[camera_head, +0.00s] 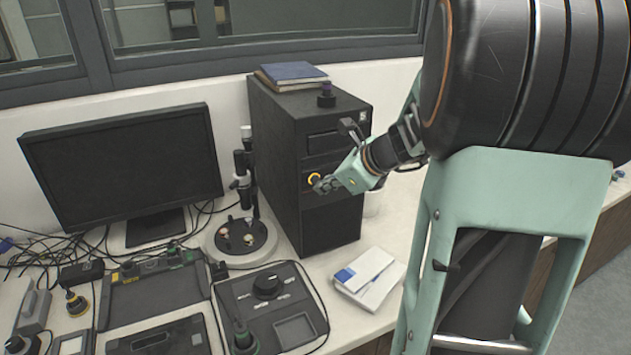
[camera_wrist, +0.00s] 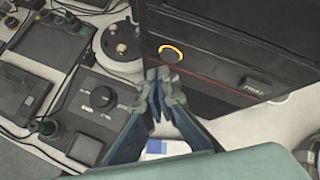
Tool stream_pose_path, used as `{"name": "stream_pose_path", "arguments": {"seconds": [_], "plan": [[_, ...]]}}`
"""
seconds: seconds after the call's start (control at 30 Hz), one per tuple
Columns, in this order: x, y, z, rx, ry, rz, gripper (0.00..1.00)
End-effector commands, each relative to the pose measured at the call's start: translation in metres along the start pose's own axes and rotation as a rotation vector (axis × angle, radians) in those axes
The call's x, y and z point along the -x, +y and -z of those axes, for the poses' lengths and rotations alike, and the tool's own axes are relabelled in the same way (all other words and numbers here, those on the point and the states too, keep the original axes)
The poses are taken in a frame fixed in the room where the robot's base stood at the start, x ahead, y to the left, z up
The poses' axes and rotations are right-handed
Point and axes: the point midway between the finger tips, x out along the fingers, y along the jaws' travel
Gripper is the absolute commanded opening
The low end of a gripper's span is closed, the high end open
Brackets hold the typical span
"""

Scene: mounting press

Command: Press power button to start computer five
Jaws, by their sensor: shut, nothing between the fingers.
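The black computer tower (camera_head: 275,150) stands upright on the bench, its front face turned toward me. The power button (camera_head: 315,178) is a round button with a glowing yellow-orange ring on that face. It also shows in the wrist view (camera_wrist: 171,53), above my fingertips. My gripper (camera_head: 324,187) is shut and empty, its fingertips just beside the button's lower right in the head view. In the wrist view the closed fingertips (camera_wrist: 163,78) lie just below the ring. I cannot tell whether they touch the front face. The monitor (camera_head: 120,165) is dark.
Books (camera_head: 292,74) and a small dark knob-like object (camera_head: 326,96) sit on the tower. A white box (camera_head: 366,277) lies before it. A round-based stand (camera_head: 240,240), a control box with a dial (camera_head: 270,305) and cables crowd the bench to the left.

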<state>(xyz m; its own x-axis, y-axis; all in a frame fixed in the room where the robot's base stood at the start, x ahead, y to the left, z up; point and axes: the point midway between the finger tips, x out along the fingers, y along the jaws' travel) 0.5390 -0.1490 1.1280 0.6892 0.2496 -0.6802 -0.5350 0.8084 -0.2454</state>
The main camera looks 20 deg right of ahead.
Motion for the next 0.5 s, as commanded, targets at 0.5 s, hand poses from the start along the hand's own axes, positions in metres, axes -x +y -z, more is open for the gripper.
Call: {"name": "stream_pose_path", "arguments": {"seconds": [0.5], "plan": [[0.014, 0.01, 0.012, -0.002, 0.001, 0.001, 0.0]]}}
